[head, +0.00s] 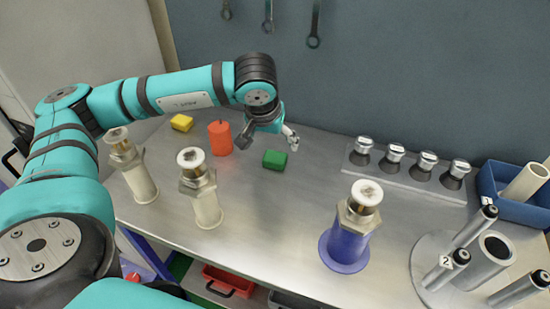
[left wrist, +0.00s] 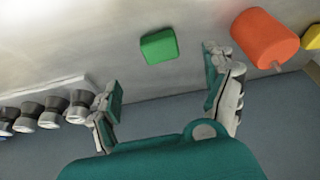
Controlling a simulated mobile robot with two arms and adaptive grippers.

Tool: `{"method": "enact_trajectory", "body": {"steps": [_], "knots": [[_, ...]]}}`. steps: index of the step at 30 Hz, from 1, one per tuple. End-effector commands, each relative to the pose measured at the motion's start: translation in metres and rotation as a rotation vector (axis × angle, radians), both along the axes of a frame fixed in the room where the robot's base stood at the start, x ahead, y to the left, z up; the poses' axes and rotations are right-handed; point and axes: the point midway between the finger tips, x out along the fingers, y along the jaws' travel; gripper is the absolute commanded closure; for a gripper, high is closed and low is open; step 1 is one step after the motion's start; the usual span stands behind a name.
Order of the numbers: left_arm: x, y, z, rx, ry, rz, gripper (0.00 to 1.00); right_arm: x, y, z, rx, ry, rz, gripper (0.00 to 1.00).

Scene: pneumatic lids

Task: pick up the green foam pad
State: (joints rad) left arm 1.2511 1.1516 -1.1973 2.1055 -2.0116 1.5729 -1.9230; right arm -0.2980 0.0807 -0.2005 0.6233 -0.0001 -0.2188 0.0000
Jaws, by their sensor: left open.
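The green foam pad (head: 275,159) is a small block lying flat on the metal bench, right of the orange cylinder. My left gripper (head: 270,142) is above the bench just behind and over the pad, with its fingers spread. In the left wrist view, the pad (left wrist: 159,46) lies ahead of and between the two open fingers of my left gripper (left wrist: 163,88), apart from both. Nothing is between the fingers. My right gripper is not in view.
An orange cylinder (head: 220,138) stands close left of the pad, with a yellow block (head: 182,122) farther left. Pale cylinders with metal fittings (head: 207,205) and a blue-based one (head: 346,245) stand nearer. A rack of metal knobs (head: 410,177) is right. Bench between is clear.

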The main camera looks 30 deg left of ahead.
Motion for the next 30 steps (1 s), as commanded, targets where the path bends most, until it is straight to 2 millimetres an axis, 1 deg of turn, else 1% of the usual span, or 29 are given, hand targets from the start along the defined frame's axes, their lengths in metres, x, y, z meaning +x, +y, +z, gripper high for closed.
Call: {"method": "enact_trajectory", "body": {"steps": [1, 4, 6, 11, 16, 18, 21, 24, 29, 30], "knots": [[0.002, 0.001, -0.009, 0.001, 0.005, 0.000, 0.15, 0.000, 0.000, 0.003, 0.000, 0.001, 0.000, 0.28], [0.008, 0.003, -0.022, -0.001, 0.003, 0.000, 0.15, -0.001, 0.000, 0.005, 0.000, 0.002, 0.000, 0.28], [0.011, 0.004, -0.028, 0.001, 0.001, 0.000, 0.15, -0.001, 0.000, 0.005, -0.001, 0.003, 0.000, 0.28], [0.014, 0.005, -0.036, 0.000, 0.001, 0.000, 0.15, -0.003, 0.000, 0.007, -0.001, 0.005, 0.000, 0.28], [0.023, 0.010, -0.058, 0.001, 0.002, 0.001, 0.15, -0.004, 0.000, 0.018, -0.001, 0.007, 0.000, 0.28], [0.026, 0.011, -0.069, 0.000, 0.003, 0.000, 0.15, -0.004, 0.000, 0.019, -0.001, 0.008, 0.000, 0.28], [0.030, 0.012, -0.078, 0.000, 0.001, 0.000, 0.15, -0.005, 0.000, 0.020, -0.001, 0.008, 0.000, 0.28], [0.031, 0.013, -0.081, -0.001, 0.000, 0.000, 0.15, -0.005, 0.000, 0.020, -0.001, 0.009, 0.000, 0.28], [0.031, 0.013, -0.081, -0.001, -0.001, 0.000, 0.15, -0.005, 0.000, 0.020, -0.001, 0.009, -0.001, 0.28], [0.031, 0.013, -0.081, -0.001, -0.001, 0.000, 0.19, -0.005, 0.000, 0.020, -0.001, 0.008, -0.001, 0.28]]}}
